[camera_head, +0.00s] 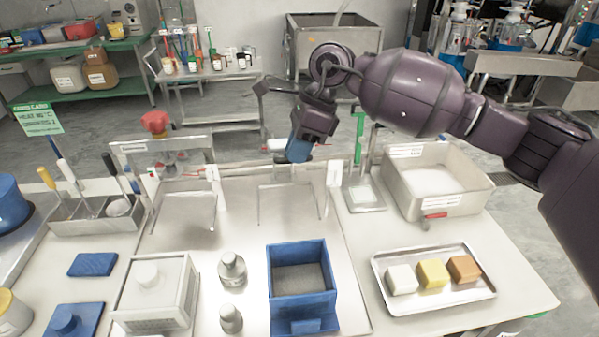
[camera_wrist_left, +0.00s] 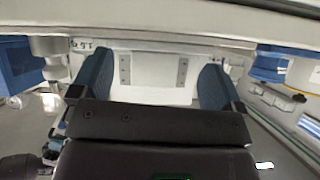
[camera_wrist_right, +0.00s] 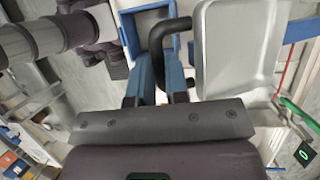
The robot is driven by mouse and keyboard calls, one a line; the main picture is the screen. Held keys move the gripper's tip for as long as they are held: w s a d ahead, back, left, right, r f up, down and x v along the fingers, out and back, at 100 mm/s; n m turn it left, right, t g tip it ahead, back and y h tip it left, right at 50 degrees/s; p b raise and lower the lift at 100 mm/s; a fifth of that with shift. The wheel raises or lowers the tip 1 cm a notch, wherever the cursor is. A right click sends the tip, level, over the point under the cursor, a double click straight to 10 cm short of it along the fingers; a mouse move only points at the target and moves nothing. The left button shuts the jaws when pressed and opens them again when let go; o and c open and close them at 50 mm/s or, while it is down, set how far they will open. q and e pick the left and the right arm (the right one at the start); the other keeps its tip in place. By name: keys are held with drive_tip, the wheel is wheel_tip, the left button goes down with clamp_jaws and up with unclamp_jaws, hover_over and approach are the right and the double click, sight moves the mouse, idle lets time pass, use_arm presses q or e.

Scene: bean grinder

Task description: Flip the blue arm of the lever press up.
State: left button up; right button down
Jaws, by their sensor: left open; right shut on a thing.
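My right gripper (camera_head: 299,150) hangs above the back of the worktable in the head view, with blue at its tip. In the right wrist view its blue fingers (camera_wrist_right: 162,88) are close together on a dark curved bar (camera_wrist_right: 160,38). A blue frame-like part (camera_wrist_right: 132,22) shows behind the bar; I cannot tell whether it is the press's blue arm. The lever press is not clearly identifiable in the head view. My left gripper (camera_wrist_left: 155,80) is open and empty in the left wrist view, its blue fingers wide apart before a pale surface; it is outside the head view.
A blue box (camera_head: 297,248) with a mesh-like inside stands at the front middle. Grey metal knobs (camera_head: 232,268) stand left of it. A tray (camera_head: 442,305) with white, yellow and brown blocks and a metal bin (camera_head: 440,207) are at the right. A red knob (camera_head: 155,122) stands back left.

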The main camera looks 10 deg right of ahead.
drive_tip(key=shift+w+d+r, duration=0.15)
drive_tip(key=shift+w+r, duration=0.1)
drive_tip(key=shift+w, duration=0.15)
drive_tip(key=c, duration=1.4)
unclamp_jaws()
drive_tip(key=shift+w+f, duration=0.1)
drive_tip(key=b+v, duration=0.1)
drive_tip(key=v, duration=0.9)
drive_tip(key=shift+r, duration=0.45)
